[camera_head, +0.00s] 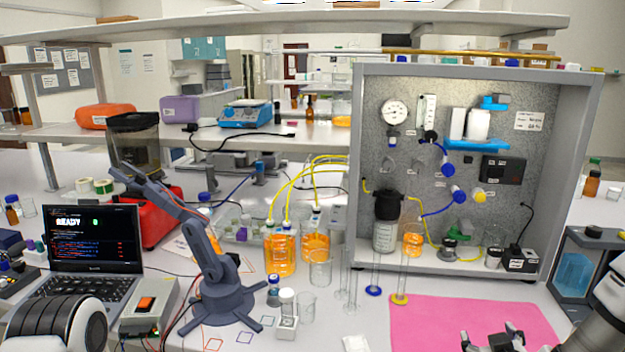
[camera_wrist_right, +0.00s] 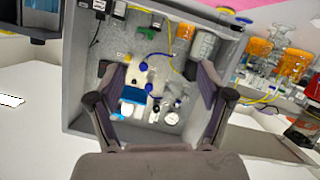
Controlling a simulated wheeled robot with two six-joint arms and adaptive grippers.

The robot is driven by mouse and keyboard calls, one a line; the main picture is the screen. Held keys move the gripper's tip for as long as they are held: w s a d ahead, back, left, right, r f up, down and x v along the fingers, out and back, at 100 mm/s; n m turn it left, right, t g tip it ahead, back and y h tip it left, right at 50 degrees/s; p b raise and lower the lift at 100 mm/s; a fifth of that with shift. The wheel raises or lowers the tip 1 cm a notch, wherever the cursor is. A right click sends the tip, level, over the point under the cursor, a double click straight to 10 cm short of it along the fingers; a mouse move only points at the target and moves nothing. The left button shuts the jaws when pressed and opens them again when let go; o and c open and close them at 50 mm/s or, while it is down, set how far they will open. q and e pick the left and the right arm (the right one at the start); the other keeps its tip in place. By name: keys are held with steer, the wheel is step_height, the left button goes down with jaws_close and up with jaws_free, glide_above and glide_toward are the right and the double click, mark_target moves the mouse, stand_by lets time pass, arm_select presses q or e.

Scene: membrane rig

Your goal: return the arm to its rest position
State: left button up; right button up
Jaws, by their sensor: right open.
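My right gripper (camera_head: 492,340) shows at the bottom right of the head view, partly cut off by the lower edge, over the front of the pink mat (camera_head: 470,318). In the right wrist view my right gripper (camera_wrist_right: 160,80) is open, with its two fingers wide apart and nothing between them. Beyond the fingers is the rig cabinet (camera_head: 355,170) with its speckled panel, seen upside down in the wrist view (camera_wrist_right: 75,90). My left gripper is not in view; only a white and black part of my left arm shows at the bottom left.
Glass cylinders, beakers and orange-filled bottles (camera_head: 280,254) stand left of the mat. A small grey bench arm (camera_head: 222,285) stands beside a laptop (camera_head: 95,240). A blue-filled tank (camera_head: 577,270) stands at the right. The visible mat is bare.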

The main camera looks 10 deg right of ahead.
steer(key=s+a+f+n+g+y, duration=0.25)
steer(key=s+a+f, duration=0.25)
steer(key=f, duration=0.5)
steer(key=s+a+f+n+g+y, duration=0.1)
steer(key=s+a+f+g, duration=0.3)
steer(key=f, duration=0.7)
steer(key=s+a+f+m+g+y, duration=0.1)
steer(key=s+a+f+g, duration=0.2)
steer(key=s, duration=0.5)
steer(key=s+a+f+m+g+y, duration=0.1)
steer(key=s+a+f+m+g, duration=0.1)
steer(key=s, duration=0.7)
step_height(320, 180, down, 3)
steer(key=shift+s+a+r+g+b, duration=0.2)
steer(key=shift+s+a+g+b, duration=0.15)
steer(key=shift+a+g, duration=0.5)
